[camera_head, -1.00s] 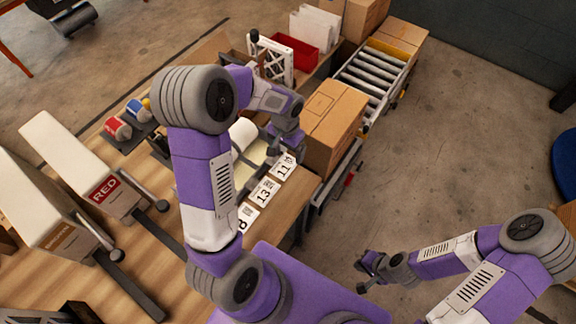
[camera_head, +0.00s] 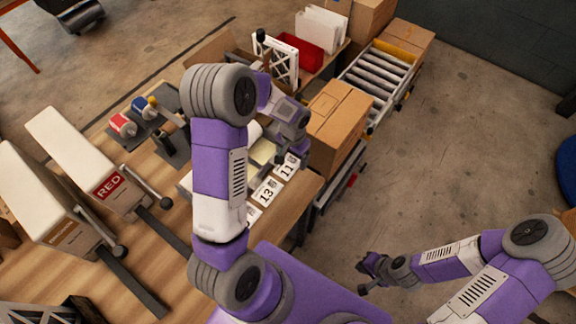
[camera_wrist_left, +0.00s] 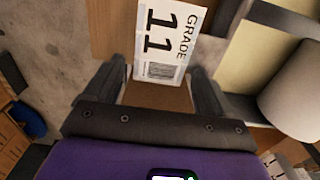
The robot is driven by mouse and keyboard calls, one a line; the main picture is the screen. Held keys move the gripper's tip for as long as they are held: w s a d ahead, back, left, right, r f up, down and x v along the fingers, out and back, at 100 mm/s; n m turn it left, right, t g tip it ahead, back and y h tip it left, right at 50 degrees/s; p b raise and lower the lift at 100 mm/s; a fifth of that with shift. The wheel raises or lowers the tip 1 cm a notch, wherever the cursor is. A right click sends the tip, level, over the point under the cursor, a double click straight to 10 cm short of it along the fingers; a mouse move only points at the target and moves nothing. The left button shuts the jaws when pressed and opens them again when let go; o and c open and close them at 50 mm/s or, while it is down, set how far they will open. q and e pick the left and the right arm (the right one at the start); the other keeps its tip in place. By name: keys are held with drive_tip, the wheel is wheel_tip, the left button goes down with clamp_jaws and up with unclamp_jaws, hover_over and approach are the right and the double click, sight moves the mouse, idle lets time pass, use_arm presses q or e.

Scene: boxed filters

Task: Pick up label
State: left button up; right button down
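A white label marked "GRADE 11" (camera_wrist_left: 165,40) lies between the fingers of my left gripper (camera_wrist_left: 158,72) in the left wrist view. The fingers are spread apart, with a gap beside the label. In the head view the label 11 (camera_head: 287,166) lies at the table's right edge, with my left gripper (camera_head: 287,152) just over its far end. A label 13 (camera_head: 266,190) lies next to it on the near side, and another label is partly hidden by my arm. My right gripper (camera_head: 368,273) is open and empty over the floor.
A cardboard box (camera_head: 338,118) stands close to the right of my left gripper. A white roll (camera_wrist_left: 295,95) is near it on the other side.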

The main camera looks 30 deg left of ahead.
use_arm(q)
drive_tip(key=c, duration=0.7)
